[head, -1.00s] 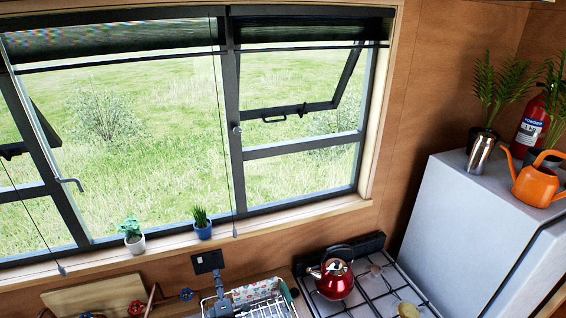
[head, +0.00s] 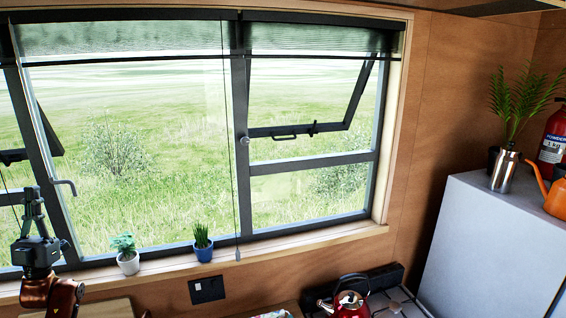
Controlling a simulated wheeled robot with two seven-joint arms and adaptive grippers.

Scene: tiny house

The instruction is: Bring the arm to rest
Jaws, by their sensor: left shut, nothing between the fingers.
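My left gripper (head: 33,205) is at the left edge of the head view, in front of the window. It points upward, with its dark fingers together and nothing held. Below it is the copper-coloured wrist of my left arm. The gripper appears clear of the sill and the window frame, though its distance from them is hard to tell. My right gripper is not in view.
A white-potted plant (head: 128,256) and a blue-potted plant (head: 203,246) stand on the window sill (head: 300,243). A red kettle (head: 350,303) sits on the stove. A grey fridge (head: 490,245) at right bears a metal jug (head: 504,170) and an orange watering can (head: 556,195).

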